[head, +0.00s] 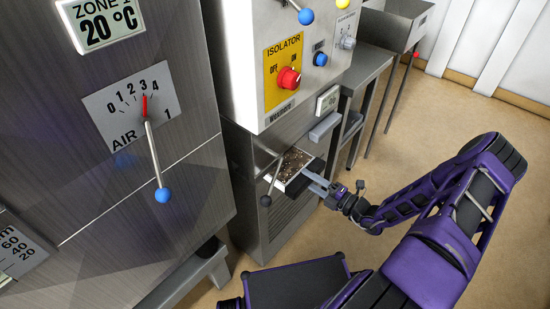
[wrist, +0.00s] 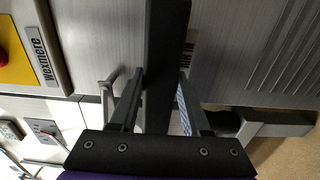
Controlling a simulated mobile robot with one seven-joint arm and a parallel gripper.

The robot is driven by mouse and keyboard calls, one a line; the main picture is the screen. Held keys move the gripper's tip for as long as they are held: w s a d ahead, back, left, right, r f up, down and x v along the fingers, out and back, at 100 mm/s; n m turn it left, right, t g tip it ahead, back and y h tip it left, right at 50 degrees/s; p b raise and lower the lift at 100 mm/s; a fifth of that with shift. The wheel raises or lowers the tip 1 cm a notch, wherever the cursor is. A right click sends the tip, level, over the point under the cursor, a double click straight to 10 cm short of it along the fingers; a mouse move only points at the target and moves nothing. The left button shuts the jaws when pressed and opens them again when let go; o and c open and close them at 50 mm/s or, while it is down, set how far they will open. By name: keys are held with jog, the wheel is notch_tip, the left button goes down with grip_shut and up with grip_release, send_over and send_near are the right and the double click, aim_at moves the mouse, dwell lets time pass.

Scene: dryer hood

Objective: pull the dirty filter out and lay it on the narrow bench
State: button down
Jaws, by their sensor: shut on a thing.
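The dirty filter (head: 294,165) is a shallow tray with brown speckled dirt, sticking part way out of the front of the steel cabinet in the head view. Its rear end is hidden inside the cabinet. My gripper (head: 311,181) is shut on the filter's dark front edge. In the wrist view, a dark bar of the filter (wrist: 166,40) runs upright between the two fingers of my gripper (wrist: 161,88). A narrow steel bench (head: 369,66) stands right of the cabinet, its visible top clear.
The cabinet carries a yellow isolator panel (head: 283,72) with a red knob. A lever with a dark knob (head: 266,200) hangs just left of the filter. A lever with a blue knob (head: 162,194) is on the left machine. Open floor (head: 400,140) lies to the right.

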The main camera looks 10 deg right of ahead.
jog(key=shift+v, duration=1)
jog(key=shift+s+d, duration=0.25)
jog(key=shift+s, duration=0.05)
jog(key=shift+v, duration=1.55)
jog(key=shift+s+d, duration=0.1)
jog(key=shift+s, duration=0.05)
jog(key=v, duration=0.9)
jog(key=shift+s+d, duration=0.25)
jog(key=shift+s, duration=0.05)
